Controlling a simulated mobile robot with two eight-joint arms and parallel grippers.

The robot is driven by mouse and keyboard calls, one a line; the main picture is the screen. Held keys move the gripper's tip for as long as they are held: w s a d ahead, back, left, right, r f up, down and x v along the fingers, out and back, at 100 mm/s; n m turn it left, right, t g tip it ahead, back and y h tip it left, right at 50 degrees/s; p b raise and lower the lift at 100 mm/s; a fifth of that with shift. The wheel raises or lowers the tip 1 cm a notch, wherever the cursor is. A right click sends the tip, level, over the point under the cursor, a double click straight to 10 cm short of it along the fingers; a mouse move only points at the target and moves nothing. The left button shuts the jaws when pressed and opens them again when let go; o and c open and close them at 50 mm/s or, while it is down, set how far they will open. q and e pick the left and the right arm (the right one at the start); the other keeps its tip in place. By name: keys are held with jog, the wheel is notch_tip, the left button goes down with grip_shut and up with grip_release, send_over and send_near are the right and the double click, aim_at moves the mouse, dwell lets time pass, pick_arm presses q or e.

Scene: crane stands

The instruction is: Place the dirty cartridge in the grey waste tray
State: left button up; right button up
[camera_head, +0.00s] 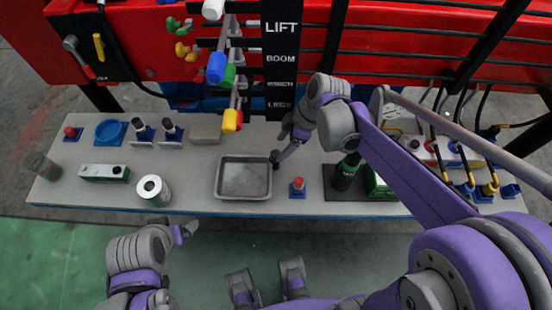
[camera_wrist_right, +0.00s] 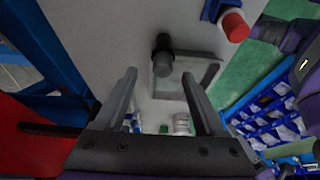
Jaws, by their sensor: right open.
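The grey waste tray (camera_head: 243,196) lies on the bench, left of my right gripper; it also shows in the right wrist view (camera_wrist_right: 208,75). A dark cylinder with a grey end, seemingly the dirty cartridge (camera_wrist_right: 164,60), is at the tray's far right corner. In the head view it is a small dark shape (camera_head: 274,157). I cannot tell whether it rests in the tray or is above its rim. My right gripper (camera_head: 283,153) is open, its fingers (camera_wrist_right: 158,90) apart with the cartridge beyond their tips. My left gripper (camera_head: 186,231) is in front of the bench, its jaws unclear.
A red-topped blue block (camera_head: 298,188) stands right of the tray. A white-topped can (camera_head: 153,190) and a grey block (camera_head: 205,133) are to the left. Lever handles (camera_head: 232,120) hang above the bench behind the tray.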

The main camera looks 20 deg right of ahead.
aim_at(279, 153)
jog(key=x, duration=0.6)
jog(key=shift+s+f+b, duration=0.25)
jog(key=shift+f+b, duration=0.05)
jog(key=shift+b, duration=0.1)
jog(key=shift+c, duration=0.4)
grip_shut()
